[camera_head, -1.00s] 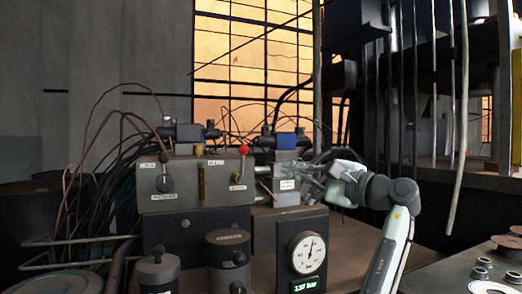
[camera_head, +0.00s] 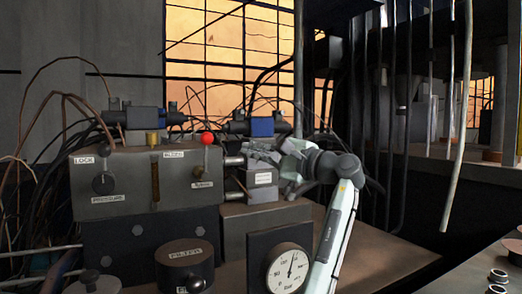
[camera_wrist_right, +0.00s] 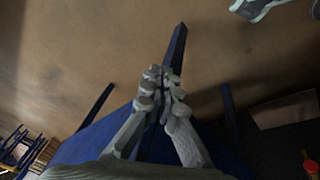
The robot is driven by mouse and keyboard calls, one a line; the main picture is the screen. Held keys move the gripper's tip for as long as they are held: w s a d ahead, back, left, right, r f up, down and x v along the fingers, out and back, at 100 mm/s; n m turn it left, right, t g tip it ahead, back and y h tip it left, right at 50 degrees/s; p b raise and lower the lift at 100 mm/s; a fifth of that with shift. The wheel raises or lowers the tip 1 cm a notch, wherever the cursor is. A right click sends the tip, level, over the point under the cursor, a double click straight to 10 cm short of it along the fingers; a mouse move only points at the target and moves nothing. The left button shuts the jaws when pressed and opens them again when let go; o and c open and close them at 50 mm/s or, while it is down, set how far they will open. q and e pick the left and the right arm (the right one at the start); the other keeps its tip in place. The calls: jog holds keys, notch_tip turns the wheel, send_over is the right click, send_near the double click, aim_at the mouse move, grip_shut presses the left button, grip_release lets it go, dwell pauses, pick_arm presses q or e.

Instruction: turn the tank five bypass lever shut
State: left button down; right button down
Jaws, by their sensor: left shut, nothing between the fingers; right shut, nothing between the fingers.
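A grey valve block (camera_head: 262,184) with a small white label sits at the right of the hydraulic unit (camera_head: 135,165). The label is too small to read, and I cannot make out the bypass lever for certain. A lever with a red ball (camera_head: 207,138) stands upright on the unit, left of the block. My right gripper (camera_wrist_right: 163,82) is shut and empty in the right wrist view, above a brown floor.
A pressure gauge (camera_head: 288,270) stands in front of the block, close to my left forearm. A filter cap (camera_head: 184,255) is left of it. Cables and hoses crowd behind the unit.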

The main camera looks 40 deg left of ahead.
pick_arm(q)
jog(key=s+a+r+p, duration=0.1)
jog(key=s+a, duration=0.2)
jog(key=a, duration=0.2)
jog(key=shift+s+a+r, duration=0.2)
jog(key=shift+a+r, duration=0.05)
jog(key=shift+a, duration=0.15)
pick_arm(e)
jog(key=shift+s+a+f, duration=0.1)
jog(key=shift+s+f, duration=0.05)
jog(key=shift+f, duration=0.6)
jog(key=shift+s+f, duration=0.1)
jog(key=shift+f, duration=0.65)
pick_arm(q)
jog(key=shift+s+a+r+n, duration=0.25)
jog(key=shift+s+a+n, duration=0.05)
jog(key=shift+s+n, duration=0.35)
pick_arm(e)
jog(key=shift+w+f, duration=0.15)
jog(key=shift+f, duration=0.4)
pick_arm(q)
jog(key=d+f, duration=0.1)
jog(key=d, duration=1.1)
jog(key=shift+s, duration=0.15)
